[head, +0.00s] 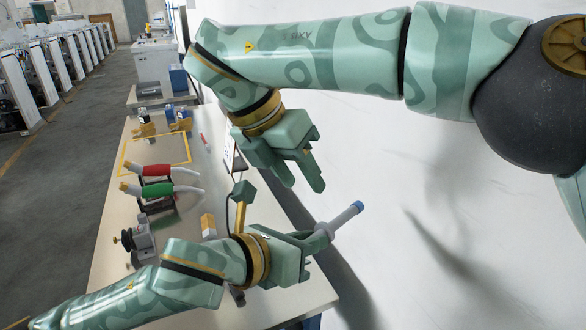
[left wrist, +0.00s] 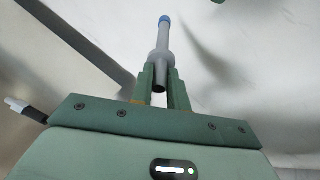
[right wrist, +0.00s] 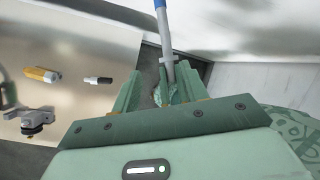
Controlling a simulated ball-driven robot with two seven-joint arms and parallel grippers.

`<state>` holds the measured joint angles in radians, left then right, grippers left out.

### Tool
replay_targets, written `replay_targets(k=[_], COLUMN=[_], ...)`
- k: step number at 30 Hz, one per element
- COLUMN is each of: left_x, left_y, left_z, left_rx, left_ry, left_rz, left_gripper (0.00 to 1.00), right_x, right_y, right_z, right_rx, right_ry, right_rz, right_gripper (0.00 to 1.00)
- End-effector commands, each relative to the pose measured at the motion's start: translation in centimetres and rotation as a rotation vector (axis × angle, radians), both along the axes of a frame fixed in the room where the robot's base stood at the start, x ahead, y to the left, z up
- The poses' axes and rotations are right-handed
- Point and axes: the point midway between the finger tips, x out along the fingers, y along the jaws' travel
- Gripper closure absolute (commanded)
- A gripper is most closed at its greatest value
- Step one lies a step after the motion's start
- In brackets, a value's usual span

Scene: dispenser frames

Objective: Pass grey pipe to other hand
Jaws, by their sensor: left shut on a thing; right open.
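The grey pipe (head: 345,218) has a blue end and a wider collar. My left gripper (head: 320,236) is shut on it near its lower end, and the blue end points up and right in the head view. In the left wrist view the pipe (left wrist: 161,50) stands up from between the fingers (left wrist: 162,90). My right gripper (head: 304,186) is open and empty, above and left of the pipe's blue end in the head view. In the right wrist view the pipe (right wrist: 165,38) shows beyond the open fingers (right wrist: 157,82), nearer the right finger; it is not gripped there.
The table (head: 110,237) carries a red-handled tool (head: 158,170), a green-handled tool (head: 158,189), a grey device with a black knob (head: 140,240) and a yellow-and-white piece (head: 208,226). A yellow outline (head: 122,160) lies farther back. Clear space lies right of the table.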

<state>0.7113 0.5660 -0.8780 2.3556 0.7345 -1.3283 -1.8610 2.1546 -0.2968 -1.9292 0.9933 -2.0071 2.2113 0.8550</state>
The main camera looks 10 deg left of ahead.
Motion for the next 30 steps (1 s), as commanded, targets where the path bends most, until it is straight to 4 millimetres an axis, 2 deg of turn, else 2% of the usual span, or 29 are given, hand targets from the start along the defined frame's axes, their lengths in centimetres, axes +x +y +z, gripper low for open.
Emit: replay_targets(k=[9,15,21,28,29,30], left_x=[0.0,0.0,0.0,0.0,0.0,0.0], left_y=[0.0,0.0,0.0,0.0,0.0,0.0], left_z=[0.0,0.0,0.0,0.0,0.0,0.0], left_rx=[-0.001,-0.001,-0.001,-0.001,-0.001,-0.001], left_ry=[-0.001,-0.001,-0.001,-0.001,-0.001,-0.001], left_rz=[0.000,0.000,0.000,0.000,0.000,-0.001], left_gripper=[1.00,1.00,1.00,1.00,1.00,1.00], right_x=[1.2,1.9,2.2,2.2,2.2,2.2], right_y=[-2.6,-3.9,-4.4,-4.4,-4.4,-4.4], right_z=[-5.9,-8.7,-9.8,-9.9,-9.9,-9.9], right_rx=[0.003,0.003,0.004,0.004,0.004,0.004], right_ry=[0.006,0.004,0.002,0.001,0.001,0.001], right_rz=[0.002,0.003,0.002,0.004,0.004,0.004], right_gripper=[0.56,0.56,0.56,0.56,0.59,0.70])
